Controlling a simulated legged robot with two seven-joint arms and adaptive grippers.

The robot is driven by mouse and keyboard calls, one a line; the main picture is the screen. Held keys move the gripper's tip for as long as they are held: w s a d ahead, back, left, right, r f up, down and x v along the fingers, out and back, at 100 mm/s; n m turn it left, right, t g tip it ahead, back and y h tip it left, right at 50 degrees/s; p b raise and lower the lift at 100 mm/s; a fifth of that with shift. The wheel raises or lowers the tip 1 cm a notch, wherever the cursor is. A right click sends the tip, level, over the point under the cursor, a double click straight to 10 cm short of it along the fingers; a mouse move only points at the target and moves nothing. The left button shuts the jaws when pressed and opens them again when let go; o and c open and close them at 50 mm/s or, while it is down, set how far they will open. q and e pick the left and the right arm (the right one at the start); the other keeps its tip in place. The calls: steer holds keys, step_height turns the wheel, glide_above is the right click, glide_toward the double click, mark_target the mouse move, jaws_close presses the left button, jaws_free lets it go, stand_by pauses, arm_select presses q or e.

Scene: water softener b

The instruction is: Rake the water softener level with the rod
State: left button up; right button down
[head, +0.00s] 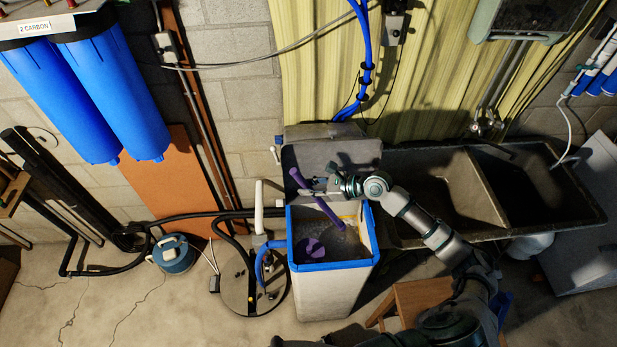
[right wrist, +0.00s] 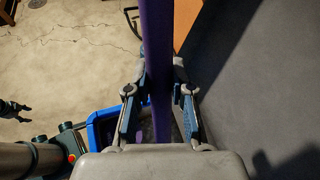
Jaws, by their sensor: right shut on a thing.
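The water softener (head: 330,290) is a pale bin with a blue rim, its top open. Grainy grey-brown material (head: 345,245) lies inside, with a rounded purple piece (head: 310,248) at the left. My right gripper (head: 318,186) is above the bin's back edge, shut on the purple rod (head: 326,209). The rod is tilted, its lower end reaching into the bin. In the right wrist view the rod (right wrist: 158,60) passes between the fingers. My left gripper (right wrist: 15,110) shows small at that view's left edge, empty, fingers apart. Whether the rod touches the material is unclear.
A grey lid (head: 325,155) stands raised behind the bin. A dark double sink (head: 460,195) is to the right, a wooden stool (head: 415,295) in front of it. A round tank cover with hoses (head: 250,285) and a blue canister (head: 172,253) are to the left.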

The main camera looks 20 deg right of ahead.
step_height(320, 180, down, 3)
steer(key=shift+f, duration=0.1)
arm_select(q)
step_height(320, 180, down, 8)
steer(key=w+b, duration=0.1)
steer(key=b, duration=0.7)
arm_select(e)
step_height(320, 180, down, 9)
arm_select(q)
steer(key=shift+d+f+b, duration=0.1)
steer(key=shift+f+b, duration=0.4)
steer(key=shift+b, duration=0.1)
arm_select(e)
steer(key=d, duration=0.1)
steer(key=w+d, duration=0.1)
steer(key=d, duration=0.1)
steer(key=w+d, duration=0.1)
steer(key=shift+d, duration=0.3)
